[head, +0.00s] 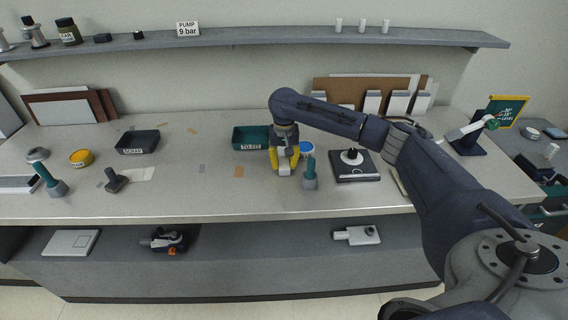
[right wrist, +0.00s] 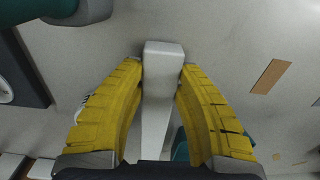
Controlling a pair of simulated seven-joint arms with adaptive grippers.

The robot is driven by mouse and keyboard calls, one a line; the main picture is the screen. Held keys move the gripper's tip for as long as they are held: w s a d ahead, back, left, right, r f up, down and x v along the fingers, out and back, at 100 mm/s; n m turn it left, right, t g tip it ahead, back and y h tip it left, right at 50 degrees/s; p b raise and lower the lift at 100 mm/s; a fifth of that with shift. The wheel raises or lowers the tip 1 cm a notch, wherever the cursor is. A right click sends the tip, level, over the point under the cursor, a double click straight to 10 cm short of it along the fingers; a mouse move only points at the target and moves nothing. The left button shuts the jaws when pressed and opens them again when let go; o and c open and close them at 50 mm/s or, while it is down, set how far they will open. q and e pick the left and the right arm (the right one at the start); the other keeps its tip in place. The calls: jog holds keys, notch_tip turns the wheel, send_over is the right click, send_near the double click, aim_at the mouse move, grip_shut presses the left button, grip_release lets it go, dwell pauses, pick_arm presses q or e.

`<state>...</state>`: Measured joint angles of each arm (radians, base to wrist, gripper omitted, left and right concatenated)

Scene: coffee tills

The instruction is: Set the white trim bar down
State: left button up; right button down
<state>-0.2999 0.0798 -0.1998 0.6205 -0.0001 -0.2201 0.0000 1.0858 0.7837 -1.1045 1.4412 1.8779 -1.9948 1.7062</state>
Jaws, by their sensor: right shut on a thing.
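The white trim bar (right wrist: 162,85) is a pale, narrow block between the yellow fingers of my right gripper (right wrist: 162,72) in the right wrist view. Both fingertips press on its sides. I cannot tell whether the bar touches the counter. My left gripper is not in view.
A teal-handled tamper (head: 310,174) stands close to the right of the gripper. A dark square scale-like plate (head: 357,173) lies further right. A blue-rimmed pot (head: 306,148) stands behind. The counter (head: 215,205) is mostly clear to the left, with an orange patch (head: 239,171).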

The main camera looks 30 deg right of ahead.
jog(key=shift+f, duration=0.1)
jog(key=c, duration=1.1)
grip_release()
jog(key=shift+f, duration=0.1)
jog(key=shift+o, duration=0.2)
notch_tip(320, 180, up, 12)
jog(key=shift+c, duration=1.1)
